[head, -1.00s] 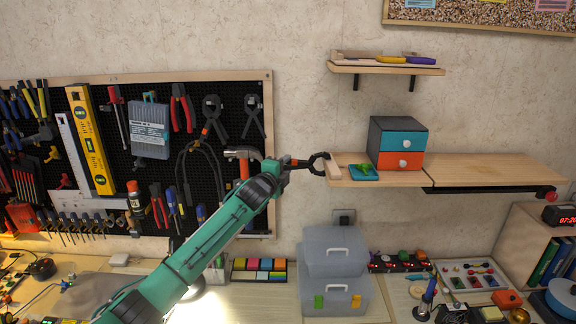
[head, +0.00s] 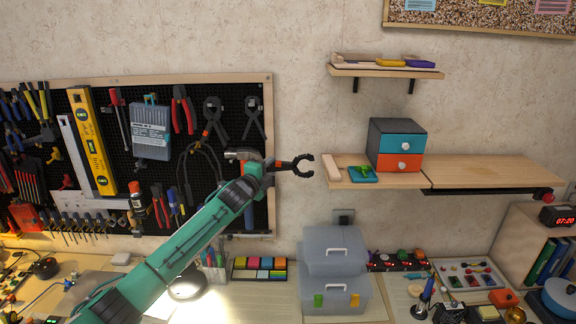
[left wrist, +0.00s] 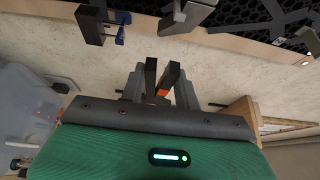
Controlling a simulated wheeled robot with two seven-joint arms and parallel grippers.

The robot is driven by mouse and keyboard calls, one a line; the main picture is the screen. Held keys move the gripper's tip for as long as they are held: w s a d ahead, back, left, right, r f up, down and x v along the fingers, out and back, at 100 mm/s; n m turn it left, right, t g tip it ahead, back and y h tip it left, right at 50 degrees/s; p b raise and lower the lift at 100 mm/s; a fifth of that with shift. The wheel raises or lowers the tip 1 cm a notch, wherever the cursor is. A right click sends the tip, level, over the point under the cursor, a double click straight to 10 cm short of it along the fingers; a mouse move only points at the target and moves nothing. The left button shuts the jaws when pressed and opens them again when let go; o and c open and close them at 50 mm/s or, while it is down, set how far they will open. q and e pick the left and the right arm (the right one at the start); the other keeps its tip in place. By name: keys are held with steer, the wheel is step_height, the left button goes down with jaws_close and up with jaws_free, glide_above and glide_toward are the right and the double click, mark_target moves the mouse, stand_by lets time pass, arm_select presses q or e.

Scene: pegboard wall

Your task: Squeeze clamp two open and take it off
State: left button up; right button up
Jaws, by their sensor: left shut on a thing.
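A black spring clamp (head: 303,167) with orange on its handles is in my left gripper (head: 270,165), left of the wooden shelf (head: 385,182). Its curved jaws point right and are spread apart, with a gap between them and the shelf's left end. A pale wooden strip (head: 332,167) stands at that end. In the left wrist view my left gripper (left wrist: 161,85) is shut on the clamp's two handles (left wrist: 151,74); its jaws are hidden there. My right gripper is not in view.
A small drawer box (head: 397,145) and a teal tray (head: 362,176) with a green thing are on the shelf. A tool pegboard (head: 230,205) is behind my left arm. Clear plastic boxes (head: 335,265) stand below. Bare wall lies between pegboard and shelf.

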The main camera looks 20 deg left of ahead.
arm_select(q)
steer(key=shift+s+a+p, duration=0.15)
steer(key=shift+a+p, duration=0.05)
steer(key=shift+a, duration=0.4)
steer(key=shift+s+a+p, duration=0.15)
steer(key=shift+a+p, duration=0.05)
steer(key=shift+a, duration=0.35)
steer(key=o, duration=0.5)
jaws_close()
